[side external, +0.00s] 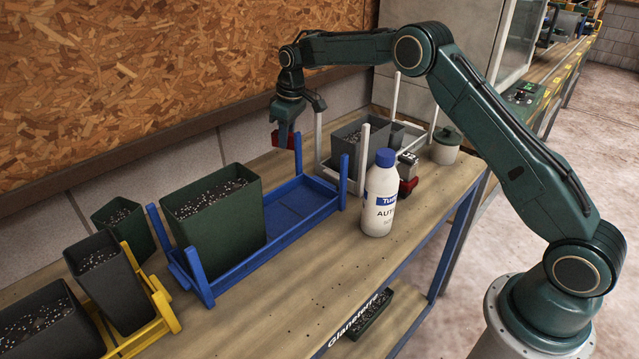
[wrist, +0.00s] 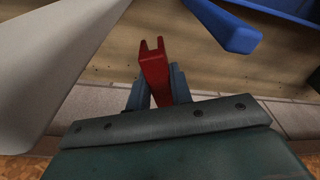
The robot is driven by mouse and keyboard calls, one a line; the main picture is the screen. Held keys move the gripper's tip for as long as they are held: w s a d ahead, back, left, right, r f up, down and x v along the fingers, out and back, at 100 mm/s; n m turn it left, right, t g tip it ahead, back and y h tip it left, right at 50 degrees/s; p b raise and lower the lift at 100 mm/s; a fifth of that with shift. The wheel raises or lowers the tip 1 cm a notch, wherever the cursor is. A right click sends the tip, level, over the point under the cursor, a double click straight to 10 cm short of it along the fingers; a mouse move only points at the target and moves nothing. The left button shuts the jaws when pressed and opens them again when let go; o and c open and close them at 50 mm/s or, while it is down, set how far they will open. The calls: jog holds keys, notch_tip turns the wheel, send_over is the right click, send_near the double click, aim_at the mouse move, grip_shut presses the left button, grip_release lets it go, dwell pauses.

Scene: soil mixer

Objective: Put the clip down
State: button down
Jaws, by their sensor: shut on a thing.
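The red clip (wrist: 153,69) is held between the two fingers of my gripper (wrist: 155,90) in the wrist view, its notched end sticking out past the fingertips. In the side view my gripper (side external: 286,130) points down with the red clip (side external: 291,142) at its tip. It is above the back edge of the bench, near the right end of the blue rack (side external: 320,214). My gripper is shut on the clip. Whether the clip touches anything is hard to tell.
A grey-white rack (side external: 319,140) stands right of the clip, its post close by. A dark green pot (side external: 215,219) fills the blue rack's left part. A white bottle (side external: 379,200) stands in front. A yellow rack (side external: 160,302) holds pots at left. The front bench middle (side external: 290,285) is clear.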

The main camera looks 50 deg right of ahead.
aim_at(290, 134)
jog(key=shift+f, duration=3.35)
jog(key=shift+f, duration=0.15)
jog(key=c, duration=1.3)
grip_release()
jog(key=shift+o, duration=0.2)
jog(key=r, duration=0.4)
jog(key=s+r, duration=0.1)
jog(key=r, duration=0.7)
jog(key=shift+s+d, duration=0.3)
jog(key=shift+r, duration=0.1)
jog(key=shift+s+r, duration=0.1)
